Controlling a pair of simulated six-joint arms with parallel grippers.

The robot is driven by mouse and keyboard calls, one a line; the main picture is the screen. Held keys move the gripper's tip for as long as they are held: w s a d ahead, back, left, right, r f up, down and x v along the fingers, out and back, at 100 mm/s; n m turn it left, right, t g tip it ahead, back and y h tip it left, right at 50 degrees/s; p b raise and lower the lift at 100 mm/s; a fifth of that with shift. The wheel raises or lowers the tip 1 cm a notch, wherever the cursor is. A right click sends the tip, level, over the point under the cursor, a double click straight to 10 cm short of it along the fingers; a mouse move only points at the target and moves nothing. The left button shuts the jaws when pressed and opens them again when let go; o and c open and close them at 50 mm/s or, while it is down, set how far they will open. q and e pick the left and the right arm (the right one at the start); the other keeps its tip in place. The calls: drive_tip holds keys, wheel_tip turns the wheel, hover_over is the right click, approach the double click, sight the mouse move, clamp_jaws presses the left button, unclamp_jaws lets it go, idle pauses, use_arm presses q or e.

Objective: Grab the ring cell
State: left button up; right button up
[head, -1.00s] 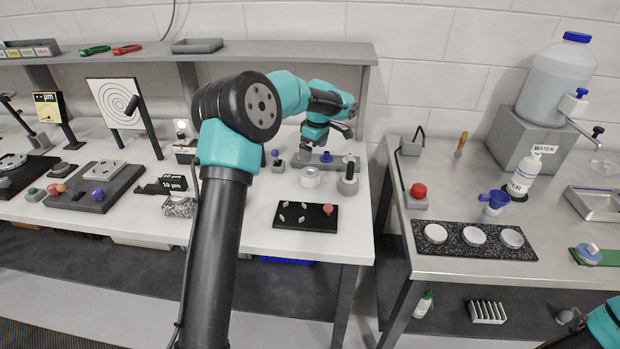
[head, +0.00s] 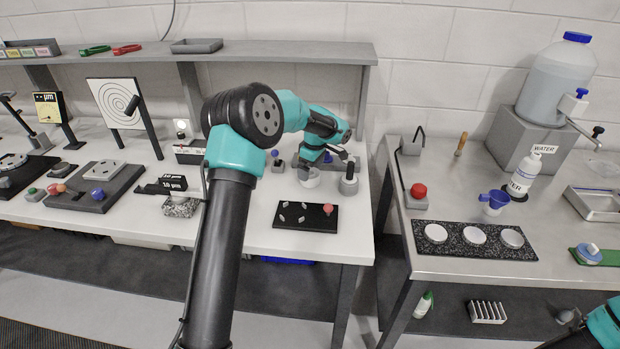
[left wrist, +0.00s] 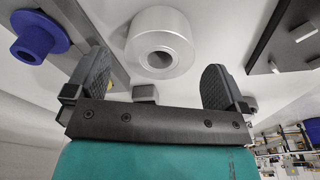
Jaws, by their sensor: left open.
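The ring cell (head: 309,180) is a short white-silver ring standing on the white bench, partly hidden behind my left gripper in the head view. In the left wrist view the ring cell (left wrist: 160,42) shows its round face and central hole at top centre. My left gripper (head: 326,156) is just above and beside it. In the left wrist view my left gripper (left wrist: 157,66) has its two fingers wide apart with nothing between them. The ring cell lies beyond the fingertips, roughly centred between them.
A black plate (head: 306,217) with small clips and a red knob lies in front of the ring cell. A grey cylinder (head: 349,182) with a post stands close to its right. A blue knob (left wrist: 40,38) shows at left in the wrist view. A shelf (head: 260,54) runs above.

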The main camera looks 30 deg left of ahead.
use_arm(q)
drive_tip(key=shift+a+f, duration=0.15)
drive_tip(key=shift+f, duration=1.3)
drive_tip(key=shift+c, duration=0.3)
drive_tip(key=c, duration=1)
drive_tip(key=shift+r, duration=0.25)
drive_tip(key=shift+r, duration=1.5)
drive_tip(key=shift+s+r, duration=0.1)
drive_tip(key=shift+s, duration=0.1)
drive_tip(key=s+d, duration=0.2)
drive_tip(key=s, duration=0.2)
drive_tip(key=s+d+r, duration=0.1)
drive_tip(key=s+d, duration=0.2)
drive_tip(key=s, duration=0.1)
drive_tip(key=s+d, duration=0.3)
drive_tip(key=s, duration=0.2)
drive_tip(key=shift+s+d+r, duration=0.1)
drive_tip(key=shift+d+r, duration=0.1)
